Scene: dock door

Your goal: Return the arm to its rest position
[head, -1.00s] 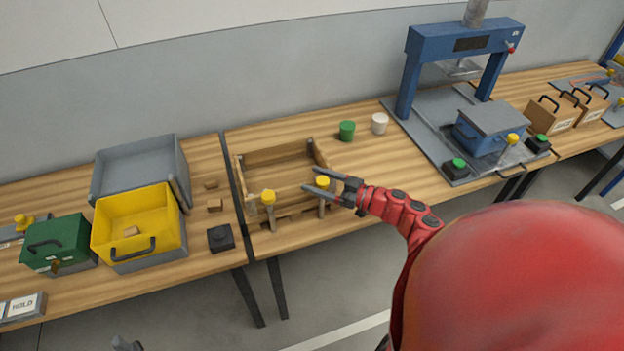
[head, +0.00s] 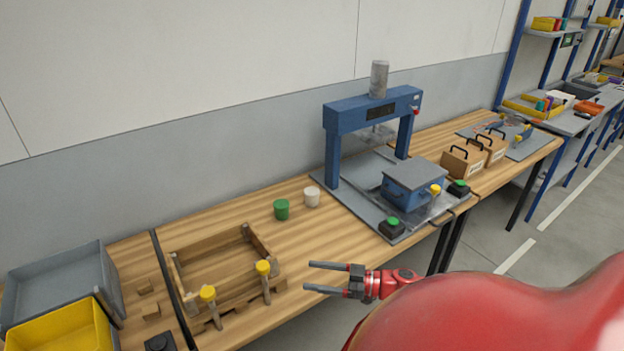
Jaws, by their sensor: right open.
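My right gripper (head: 326,278) is open and empty in the head view. Its two fingers point left, and it hangs near the front edge of the wooden table (head: 330,240). It is to the right of a wooden tray (head: 215,263) with two yellow-topped pegs (head: 263,268) at its front, and is apart from them. My red arm fills the lower right of the view and hides the floor behind it. My left gripper is not in view.
A blue press (head: 372,115) stands on the table with a blue lidded box (head: 412,186) and green buttons (head: 392,222). Green (head: 281,209) and white cups (head: 312,196) stand near the tray. Grey (head: 62,285) and yellow bins (head: 62,328) are at left.

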